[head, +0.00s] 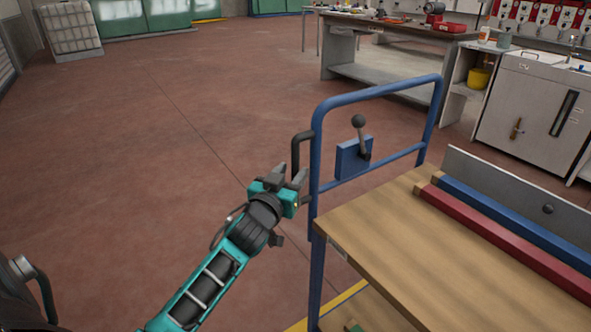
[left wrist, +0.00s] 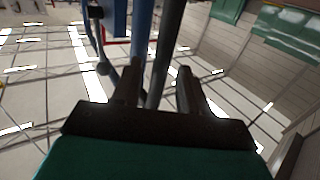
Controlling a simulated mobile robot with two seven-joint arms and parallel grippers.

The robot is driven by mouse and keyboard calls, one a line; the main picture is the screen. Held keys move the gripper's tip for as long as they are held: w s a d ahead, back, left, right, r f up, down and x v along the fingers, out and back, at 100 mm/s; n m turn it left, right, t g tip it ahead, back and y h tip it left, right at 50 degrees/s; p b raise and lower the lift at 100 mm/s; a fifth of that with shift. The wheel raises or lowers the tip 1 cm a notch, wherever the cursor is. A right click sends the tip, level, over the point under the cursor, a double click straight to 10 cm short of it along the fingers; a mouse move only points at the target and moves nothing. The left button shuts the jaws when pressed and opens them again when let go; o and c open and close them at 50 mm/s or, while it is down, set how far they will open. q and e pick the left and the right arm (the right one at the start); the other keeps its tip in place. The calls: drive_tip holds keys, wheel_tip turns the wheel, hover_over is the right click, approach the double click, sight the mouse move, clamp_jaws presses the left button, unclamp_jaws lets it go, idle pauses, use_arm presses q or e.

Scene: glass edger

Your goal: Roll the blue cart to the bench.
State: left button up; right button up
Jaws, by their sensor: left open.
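The blue cart (head: 317,250) stands at the right in the head view, with a blue tube frame and a wooden deck (head: 385,235). A dark upright handle (head: 296,153) sits on the left side of its frame. My left gripper (head: 289,177) is open at the lower part of this handle. In the left wrist view a dark bar (left wrist: 164,60) and a blue post (left wrist: 143,45) show between its fingers (left wrist: 158,90); I cannot tell whether they touch. The bench (head: 343,55), with a wooden top and grey sides, stands behind the cart. My right gripper is out of view.
A lever with a ball knob (head: 359,122) is on the cart's blue box. Red and blue rails (head: 500,235) lie along the deck. A white cabinet (head: 525,105) stands right of the bench. The red floor (head: 170,130) is clear left of the cart.

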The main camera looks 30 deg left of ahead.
sight(294, 170)
use_arm(q)
drive_tip(key=shift+w+a, duration=0.15)
drive_tip(key=shift+w, duration=0.6)
drive_tip(key=shift+w+a, duration=0.15)
drive_tip(key=shift+w, duration=0.6)
clamp_jaws()
